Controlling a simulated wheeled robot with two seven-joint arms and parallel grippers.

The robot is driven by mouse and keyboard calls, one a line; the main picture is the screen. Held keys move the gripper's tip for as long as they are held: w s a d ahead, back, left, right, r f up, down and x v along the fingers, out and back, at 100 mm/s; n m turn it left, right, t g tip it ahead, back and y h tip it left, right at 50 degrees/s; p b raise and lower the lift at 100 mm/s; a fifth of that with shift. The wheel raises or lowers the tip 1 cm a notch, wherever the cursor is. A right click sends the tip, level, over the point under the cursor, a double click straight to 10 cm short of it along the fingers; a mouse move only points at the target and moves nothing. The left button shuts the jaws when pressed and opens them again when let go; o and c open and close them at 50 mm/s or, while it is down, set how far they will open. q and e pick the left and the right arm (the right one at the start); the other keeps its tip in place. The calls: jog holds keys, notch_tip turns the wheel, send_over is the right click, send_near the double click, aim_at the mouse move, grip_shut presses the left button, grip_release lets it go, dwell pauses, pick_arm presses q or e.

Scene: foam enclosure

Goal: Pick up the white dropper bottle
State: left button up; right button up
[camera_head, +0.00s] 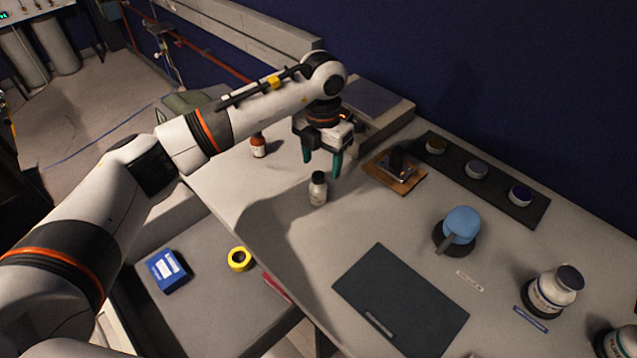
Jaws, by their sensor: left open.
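A small white dropper bottle (318,191) with a dark cap stands upright on the grey table, left of the middle of its top. My left gripper (322,164) hangs from the arm that comes in from the left. Its two green fingers are apart and point down, with nothing between them. The fingers show just above and behind the white bottle in the picture; I cannot tell the exact gap. My right gripper is not in view.
A brown bottle (258,147) stands left of the gripper. A wooden block with a dark device (395,170) lies to the right. A dark mat (401,303), a blue-topped item (461,226) and a large white bottle (552,290) occupy the nearer table. Clear table surrounds the white dropper bottle.

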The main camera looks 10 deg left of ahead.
aim_at(318, 187)
pick_arm(q)
jog(key=shift+s+f, duration=0.2)
jog(key=shift+f, duration=0.3)
jog(key=shift+s+f, duration=0.2)
jog(key=shift+f, duration=0.25)
jog(key=shift+w+f+p, duration=0.15)
jog(key=shift+f+p, duration=0.15)
jog(key=shift+f, duration=0.05)
jog(key=f, duration=0.1)
jog(key=f+p, duration=0.1)
jog(key=f, duration=0.1)
jog(key=f+p, duration=0.1)
jog(key=shift+s+a+f, duration=0.15)
jog(key=shift+s+a, duration=0.1)
jog(key=shift+f, duration=0.45)
jog(key=shift+w+f, duration=0.1)
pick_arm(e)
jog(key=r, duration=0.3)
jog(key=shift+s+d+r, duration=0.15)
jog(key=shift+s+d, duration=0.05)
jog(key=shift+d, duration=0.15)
pick_arm(q)
jog(key=c, duration=1.1)
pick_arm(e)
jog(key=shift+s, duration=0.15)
